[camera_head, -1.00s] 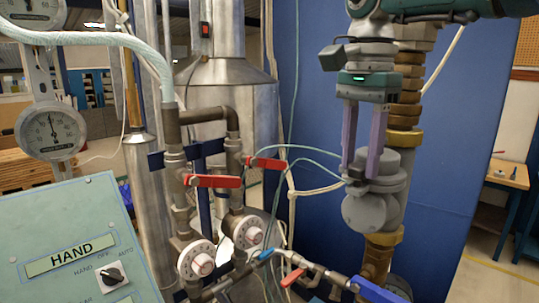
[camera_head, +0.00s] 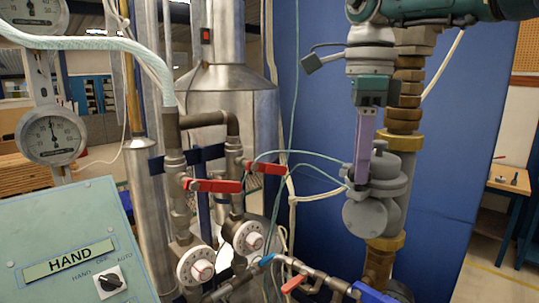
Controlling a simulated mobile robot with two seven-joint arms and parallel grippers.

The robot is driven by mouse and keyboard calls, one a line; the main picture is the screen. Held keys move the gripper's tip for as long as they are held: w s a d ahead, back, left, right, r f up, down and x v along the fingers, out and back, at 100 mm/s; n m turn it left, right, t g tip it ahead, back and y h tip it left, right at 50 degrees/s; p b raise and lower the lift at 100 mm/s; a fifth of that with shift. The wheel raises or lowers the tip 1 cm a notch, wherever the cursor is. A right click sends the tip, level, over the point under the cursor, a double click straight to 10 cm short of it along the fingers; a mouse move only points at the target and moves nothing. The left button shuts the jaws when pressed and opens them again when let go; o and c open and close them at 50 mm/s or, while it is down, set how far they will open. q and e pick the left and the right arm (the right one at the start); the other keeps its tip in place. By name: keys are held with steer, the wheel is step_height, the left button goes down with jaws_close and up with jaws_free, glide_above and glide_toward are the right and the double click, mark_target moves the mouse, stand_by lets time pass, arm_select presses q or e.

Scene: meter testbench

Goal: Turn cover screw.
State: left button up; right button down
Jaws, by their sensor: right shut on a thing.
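My right gripper (camera_head: 361,182) comes down from the upper right, fingers pointing down. Its purple fingers are seen edge-on, one behind the other. They are shut on a small part at the left side of the grey meter body (camera_head: 393,183), which I take to be the cover screw; the fingertips hide most of it. A round grey disc (camera_head: 365,217) faces me just below the fingertips. The grey meter sits in a vertical line of brass fittings (camera_head: 386,242). My left gripper is not in view.
Thin green hoses (camera_head: 302,154) run near the fingertips from the left. Red-handled valves (camera_head: 217,186), white dials (camera_head: 196,266) and pipes stand left of the meter. A green panel marked HAND (camera_head: 60,262) fills the lower left. A blue wall panel (camera_head: 450,150) stands behind.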

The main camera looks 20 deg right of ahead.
steer(key=shift+m, duration=0.5)
steer(key=shift+c, duration=2.2)
jaws_free()
steer(key=shift+d+n, duration=0.1)
steer(key=shift+n, duration=0.2)
